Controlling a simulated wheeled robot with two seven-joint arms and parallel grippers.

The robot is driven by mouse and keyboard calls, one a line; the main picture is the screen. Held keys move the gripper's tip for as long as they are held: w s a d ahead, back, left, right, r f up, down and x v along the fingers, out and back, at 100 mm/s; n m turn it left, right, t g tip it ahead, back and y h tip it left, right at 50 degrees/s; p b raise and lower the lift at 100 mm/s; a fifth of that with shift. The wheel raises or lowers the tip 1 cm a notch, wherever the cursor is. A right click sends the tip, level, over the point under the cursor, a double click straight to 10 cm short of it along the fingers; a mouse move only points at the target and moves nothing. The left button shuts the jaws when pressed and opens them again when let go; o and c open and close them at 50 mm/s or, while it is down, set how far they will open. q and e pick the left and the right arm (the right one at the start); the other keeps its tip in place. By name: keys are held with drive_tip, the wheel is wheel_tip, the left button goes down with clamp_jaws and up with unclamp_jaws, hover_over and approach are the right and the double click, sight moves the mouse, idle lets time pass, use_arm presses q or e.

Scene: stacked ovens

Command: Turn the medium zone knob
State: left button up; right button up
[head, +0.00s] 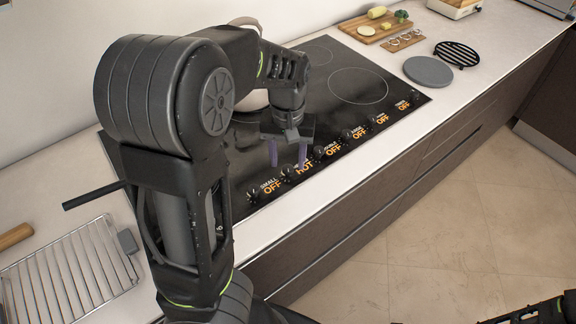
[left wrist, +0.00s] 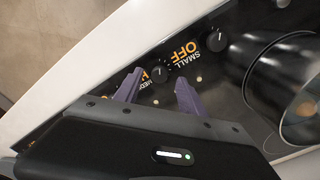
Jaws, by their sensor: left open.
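The medium zone knob (head: 287,173) is a small black knob on the cooktop's front strip, and the orange word beside it reads HOT. My left gripper (head: 287,162) is open above the knob row, its purple fingers pointing down at this knob. In the left wrist view the medium knob (left wrist: 158,74) shows between the two open fingers (left wrist: 152,82). I cannot tell whether the fingers touch it. Its label is partly covered by one finger. Only a dark part of my right arm shows at the bottom right; its gripper is out of view.
The small zone knob (head: 253,195) stands to the left, reading OFF. The double zone knob (head: 319,152) and others run to the right, all reading OFF. A pot (left wrist: 300,115) stands on the black cooktop (head: 340,62). A wire rack (head: 65,277) lies on the left counter.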

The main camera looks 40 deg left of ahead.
use_arm(q)
drive_tip(key=shift+f, duration=1.15)
drive_tip(key=shift+c, duration=0.2)
clamp_jaws()
